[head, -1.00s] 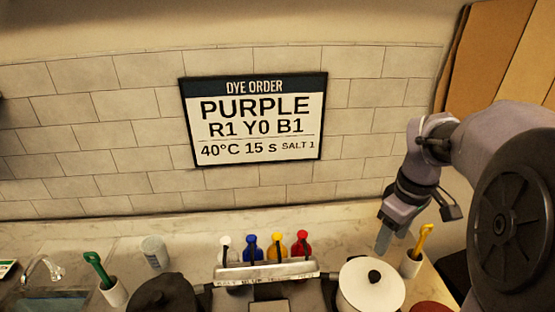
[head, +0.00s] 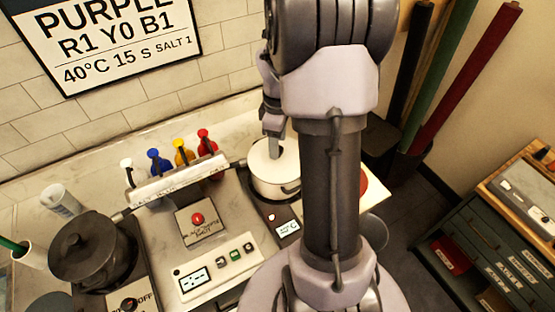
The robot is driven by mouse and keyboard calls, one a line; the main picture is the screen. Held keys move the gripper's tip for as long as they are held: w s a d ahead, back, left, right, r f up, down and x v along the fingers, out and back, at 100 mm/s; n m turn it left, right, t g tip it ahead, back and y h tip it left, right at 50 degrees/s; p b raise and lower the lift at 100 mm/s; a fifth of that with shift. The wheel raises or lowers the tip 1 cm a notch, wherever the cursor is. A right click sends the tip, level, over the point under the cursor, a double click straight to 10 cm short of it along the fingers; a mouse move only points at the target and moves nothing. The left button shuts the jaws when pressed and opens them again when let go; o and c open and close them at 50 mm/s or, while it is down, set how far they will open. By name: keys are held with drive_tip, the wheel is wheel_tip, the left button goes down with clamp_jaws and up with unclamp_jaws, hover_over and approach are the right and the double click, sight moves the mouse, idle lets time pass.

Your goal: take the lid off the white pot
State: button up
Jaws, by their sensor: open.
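A fingertip overlaps the middle of the lid, where the knob is hidden. I cannot tell whether the gripper touches the lid. My arm covers the area right of the pot.
A dark pot (head: 92,250) stands at the left. Several coloured bottles (head: 183,153) stand behind a raised bar (head: 180,186). A control panel with a red button (head: 198,219) is in the middle. A drawer cabinet (head: 480,240) is at the right.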

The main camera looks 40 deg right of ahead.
wheel_tip(320, 180, down, 2)
drive_tip(key=shift+f, duration=0.1)
clamp_jaws()
idle(1.4)
